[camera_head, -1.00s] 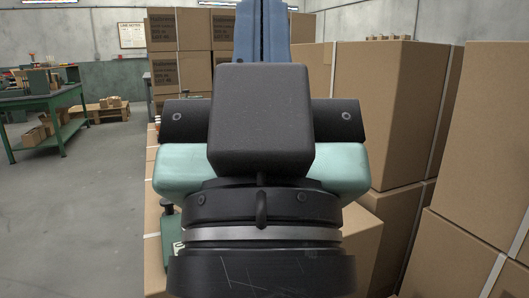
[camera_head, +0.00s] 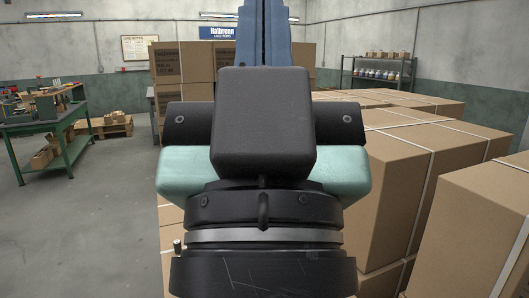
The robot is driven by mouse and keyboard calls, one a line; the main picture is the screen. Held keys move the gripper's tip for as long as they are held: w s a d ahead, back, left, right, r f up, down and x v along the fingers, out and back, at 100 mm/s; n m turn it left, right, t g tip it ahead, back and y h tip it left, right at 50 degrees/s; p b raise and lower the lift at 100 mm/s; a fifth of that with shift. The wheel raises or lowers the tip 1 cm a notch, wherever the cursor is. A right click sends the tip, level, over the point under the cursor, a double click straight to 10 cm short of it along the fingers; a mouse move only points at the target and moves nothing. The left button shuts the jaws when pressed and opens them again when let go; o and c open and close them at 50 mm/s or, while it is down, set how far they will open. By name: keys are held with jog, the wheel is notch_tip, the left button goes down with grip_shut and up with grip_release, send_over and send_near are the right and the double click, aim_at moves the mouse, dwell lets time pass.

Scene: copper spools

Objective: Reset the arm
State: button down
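My own arm fills the middle of the head view, with black, teal and blue links pointing away from the camera. The blue link runs up out of the top of the picture. My gripper is not in view, so its opening and anything it may hold cannot be seen. I cannot make out any copper spools for certain.
Large strapped cardboard boxes (camera_head: 387,190) stand close on the right, with more stacks (camera_head: 183,65) behind my arm. A green workbench (camera_head: 42,122) with items and a pallet (camera_head: 104,126) are at left. A shelf (camera_head: 378,78) stands at the back right. The left floor (camera_head: 95,215) is clear.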

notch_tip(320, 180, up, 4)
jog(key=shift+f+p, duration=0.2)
jog(key=shift+p, duration=0.75)
